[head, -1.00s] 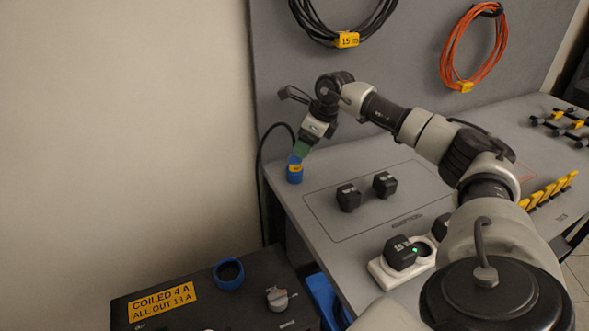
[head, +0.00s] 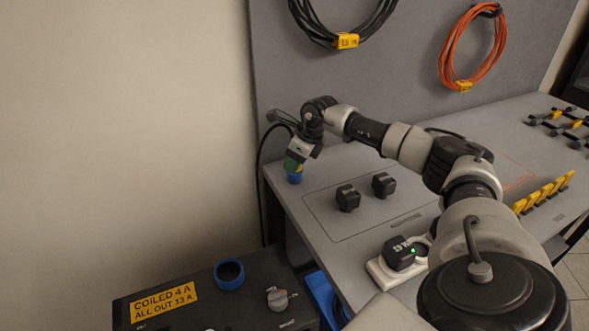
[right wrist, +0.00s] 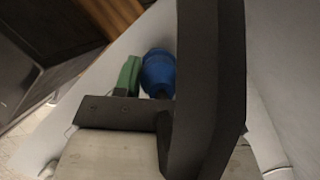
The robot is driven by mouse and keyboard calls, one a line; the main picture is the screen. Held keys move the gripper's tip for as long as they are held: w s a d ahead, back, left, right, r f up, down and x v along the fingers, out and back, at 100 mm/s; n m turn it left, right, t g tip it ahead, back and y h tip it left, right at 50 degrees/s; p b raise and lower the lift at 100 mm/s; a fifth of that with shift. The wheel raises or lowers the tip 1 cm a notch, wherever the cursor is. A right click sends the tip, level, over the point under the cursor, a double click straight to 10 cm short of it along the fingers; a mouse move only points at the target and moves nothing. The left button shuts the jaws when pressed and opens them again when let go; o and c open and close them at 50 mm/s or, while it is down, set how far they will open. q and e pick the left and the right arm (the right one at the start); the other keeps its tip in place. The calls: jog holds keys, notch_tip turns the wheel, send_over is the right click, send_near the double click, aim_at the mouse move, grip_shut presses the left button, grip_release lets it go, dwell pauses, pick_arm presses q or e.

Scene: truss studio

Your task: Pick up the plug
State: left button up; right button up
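The plug (head: 294,178) is blue and stands at the far left corner of the grey table; a black cable hangs near it. My right gripper (head: 293,165) is right over it, pointing down, its green fingertips covering the plug's upper part. In the right wrist view, one green finger (right wrist: 128,76) is close beside the blue plug (right wrist: 158,73). A dark bar hides the plug's right side and the other finger, so whether the fingers touch it is not clear. My left gripper is out of view.
A white socket block (head: 382,272) with a black adapter is nearer. A dark box (head: 180,282) with a blue-rimmed socket (head: 229,274) is in front. Cable coils hang on the wall panel.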

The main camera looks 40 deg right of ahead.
jog(key=c, duration=0.5)
